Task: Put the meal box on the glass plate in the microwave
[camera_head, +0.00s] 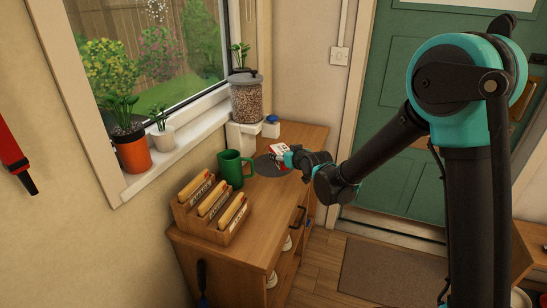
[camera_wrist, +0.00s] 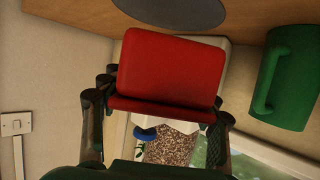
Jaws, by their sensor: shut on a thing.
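My gripper (camera_head: 287,154) is shut on a red-and-white box, the meal box (camera_head: 279,149), above the wooden cabinet top. In the wrist view the box's red face (camera_wrist: 172,66) fills the middle, with one finger of my gripper (camera_wrist: 157,108) on each side. A dark grey round disc (camera_head: 265,167) lies on the cabinet top just by the box, and also shows at the top of the wrist view (camera_wrist: 172,8). I cannot tell if there is a gap under the box. No microwave or clear glass plate is in view.
A green mug (camera_head: 231,170) stands left of the disc, and a wooden rack with packets (camera_head: 212,209) is nearer. A jar of brown pellets (camera_head: 246,98) and a blue-lidded white container (camera_head: 271,126) stand behind. Potted plants line the windowsill. A green door (camera_head: 395,130) is at right.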

